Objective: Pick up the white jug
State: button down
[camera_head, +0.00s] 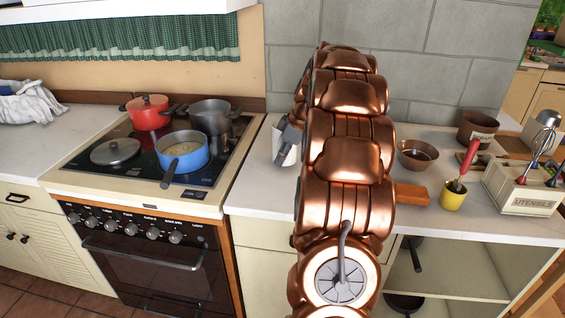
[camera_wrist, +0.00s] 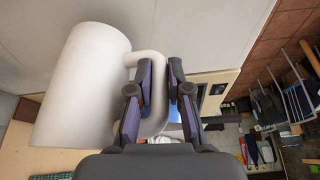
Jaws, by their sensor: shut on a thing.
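The white jug (camera_wrist: 80,88) fills the left of the wrist view, its body beside my gripper (camera_wrist: 161,78). The two dark fingers stand either side of the jug's handle and are shut on it. In the head view only a small part of the jug (camera_head: 284,152) shows, left of my copper-coloured arm at the back of the counter. My gripper (camera_head: 287,136) is partly hidden there by the arm. I cannot tell whether the jug touches the counter.
Left is a stove (camera_head: 150,165) with a red pot (camera_head: 148,113), a grey pot (camera_head: 209,116) and a blue pan (camera_head: 182,151). Right on the counter are a copper bowl (camera_head: 418,154), a yellow cup (camera_head: 452,197) and a utensils box (camera_head: 522,190). A stone wall (camera_head: 440,75) stands behind.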

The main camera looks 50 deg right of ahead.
aim_at(282, 143)
jog(key=shift+r+b, duration=0.55)
jog(key=shift+r, duration=3.3)
